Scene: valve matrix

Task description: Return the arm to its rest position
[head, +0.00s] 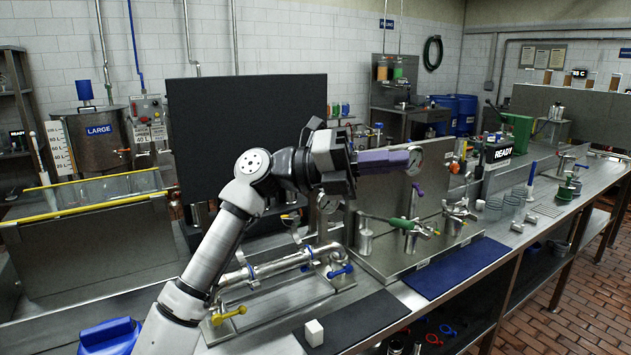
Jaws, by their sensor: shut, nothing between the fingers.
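My arm (225,235) rises from the bottom of the head view and bends at a white and grey elbow joint. Its forearm reaches right, and my gripper (410,158) with purple fingers points right, roughly level. The fingers are shut and hold nothing. They stand above the bench, in front of the grey back panel (375,200) of the valve station in the picture. A round gauge (415,162) shows right at the fingertips; I cannot tell how far behind them it is. The wrist hides part of the black panel's right edge.
Below are a pipe run (285,262) with blue and yellow handles, a green-handled valve (392,222), a white block (314,333) on a dark mat, and a blue mat (455,268). A tall black panel (245,110) stands behind my arm. A yellow-edged tank (90,240) is left.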

